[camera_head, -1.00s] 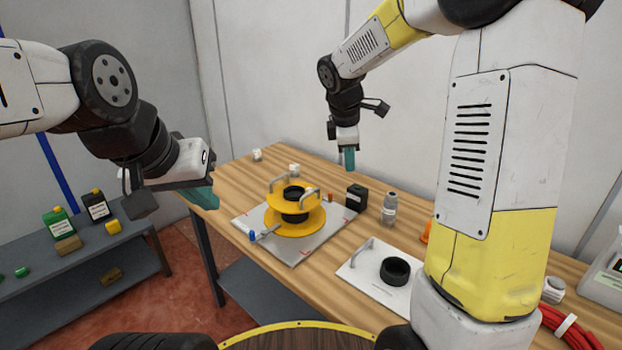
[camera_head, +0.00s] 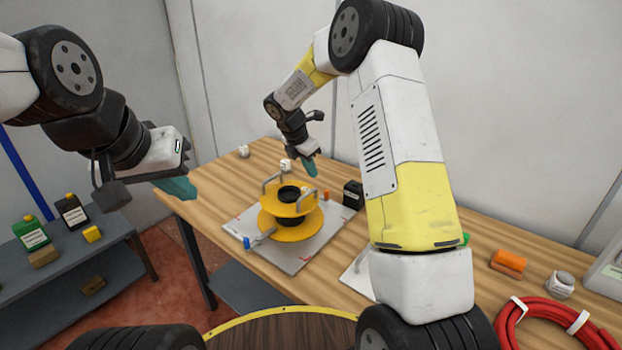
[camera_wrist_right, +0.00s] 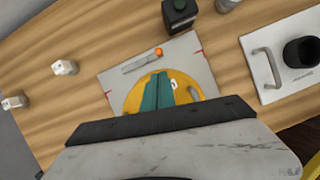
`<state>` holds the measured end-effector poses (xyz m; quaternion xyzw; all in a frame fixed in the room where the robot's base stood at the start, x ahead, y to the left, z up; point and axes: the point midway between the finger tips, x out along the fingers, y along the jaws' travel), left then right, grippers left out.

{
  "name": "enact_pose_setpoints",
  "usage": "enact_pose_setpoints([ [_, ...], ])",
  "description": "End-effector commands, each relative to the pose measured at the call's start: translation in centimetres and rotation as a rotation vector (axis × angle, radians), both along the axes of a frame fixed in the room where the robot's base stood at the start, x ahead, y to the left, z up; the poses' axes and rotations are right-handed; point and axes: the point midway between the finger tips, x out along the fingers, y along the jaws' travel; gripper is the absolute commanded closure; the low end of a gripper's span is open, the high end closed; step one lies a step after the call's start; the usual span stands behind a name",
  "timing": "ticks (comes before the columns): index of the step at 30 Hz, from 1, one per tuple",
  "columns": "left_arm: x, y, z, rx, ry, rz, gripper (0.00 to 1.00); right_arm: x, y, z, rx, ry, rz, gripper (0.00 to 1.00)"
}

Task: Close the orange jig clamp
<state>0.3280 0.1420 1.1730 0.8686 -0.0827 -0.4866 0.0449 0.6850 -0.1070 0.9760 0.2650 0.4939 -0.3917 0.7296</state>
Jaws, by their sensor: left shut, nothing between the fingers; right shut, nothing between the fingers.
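The grey jig plate (camera_head: 305,258) lies on the wooden table and bears a yellow two-flange spool (camera_head: 291,228) with a black core. The orange jig clamp (camera_head: 327,195) is a small orange tip at the plate's back right; the right wrist view shows its orange end (camera_wrist_right: 158,51) beside a grey bar (camera_wrist_right: 140,63). A blue-tipped clamp (camera_head: 247,242) is at the plate's front left. My right gripper (camera_head: 312,175) is shut and empty above the spool's far side; its teal fingers (camera_wrist_right: 158,93) cover part of the spool. My left gripper (camera_head: 180,188) is shut and empty, left of the table.
A white plate (camera_wrist_right: 263,70) with a handle and black ring lies further right, mostly hidden by my arm in the head view. Small white blocks (camera_head: 243,151) lie at the back left. Red cable (camera_head: 545,322) lies at right.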

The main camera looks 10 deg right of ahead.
Motion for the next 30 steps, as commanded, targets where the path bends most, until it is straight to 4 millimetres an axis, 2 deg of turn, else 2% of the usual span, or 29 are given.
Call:
enact_pose_setpoints([
  [5,0.0,0.0,0.0,0.000,0.000,0.000,1.00,0.3,-0.6,-1.6,-0.002,0.003,-0.001,1.00],
  [12,0.0,0.0,0.0,0.000,0.000,0.000,1.00,1.1,-2.0,-5.8,-0.002,0.004,-0.003,1.00],
  [18,0.0,0.0,0.0,0.000,0.000,0.000,1.00,1.8,-2.8,-8.3,0.001,0.001,-0.001,1.00],
  [23,0.0,0.0,0.0,0.000,0.000,0.000,1.00,2.0,-3.1,-9.2,0.000,0.000,-0.002,1.00],
  [30,0.0,0.0,0.0,0.000,0.000,0.000,1.00,2.0,-3.1,-9.2,0.000,-0.001,-0.002,1.00],
])
